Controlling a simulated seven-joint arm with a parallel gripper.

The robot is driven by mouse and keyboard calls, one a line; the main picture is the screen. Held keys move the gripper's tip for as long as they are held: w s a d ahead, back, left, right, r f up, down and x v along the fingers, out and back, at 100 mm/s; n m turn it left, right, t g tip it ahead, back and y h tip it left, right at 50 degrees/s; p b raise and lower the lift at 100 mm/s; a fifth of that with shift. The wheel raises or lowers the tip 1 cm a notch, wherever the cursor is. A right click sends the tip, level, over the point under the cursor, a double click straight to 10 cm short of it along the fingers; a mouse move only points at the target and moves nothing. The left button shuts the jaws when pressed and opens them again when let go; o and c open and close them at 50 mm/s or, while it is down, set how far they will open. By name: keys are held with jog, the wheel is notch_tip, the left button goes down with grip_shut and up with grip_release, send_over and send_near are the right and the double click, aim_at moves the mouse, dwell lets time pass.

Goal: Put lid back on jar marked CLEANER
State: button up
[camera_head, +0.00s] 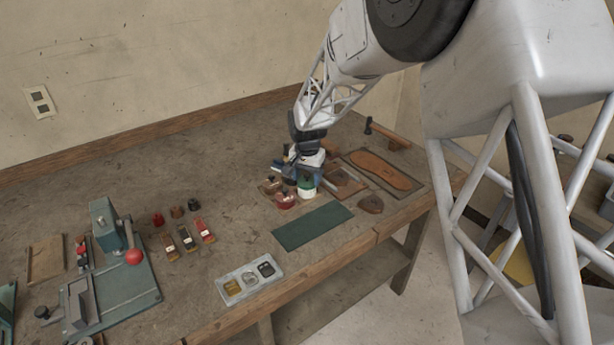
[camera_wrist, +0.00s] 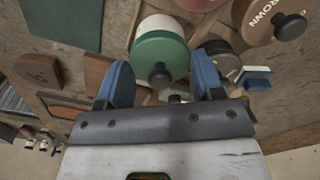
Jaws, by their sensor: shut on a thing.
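My gripper (camera_head: 304,172) is low over the cluster of jars at the right of the bench. In the wrist view its two blue fingers (camera_wrist: 163,80) stand on either side of a green lid (camera_wrist: 158,49) with a dark knob, and are shut on it. A white jar (camera_wrist: 160,23) shows right behind the lid; the head view shows its white side (camera_head: 307,194) under the green. The lid looks on or just above the jar; I cannot tell whether they touch. No CLEANER lettering is readable.
A brown-red lid marked BROWN (camera_wrist: 268,17) and other jars crowd close by. A red jar (camera_head: 285,201) stands beside the white one. A green mat (camera_head: 312,226) lies in front, a sole on a board (camera_head: 381,171) to the right. A green stitching machine (camera_head: 108,235) stands left.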

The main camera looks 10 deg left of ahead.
jog(key=o, duration=1.1)
jog(key=shift+o, duration=0.2)
jog(key=shift+r, duration=0.2)
jog(key=shift+r, duration=3.3)
grip_shut()
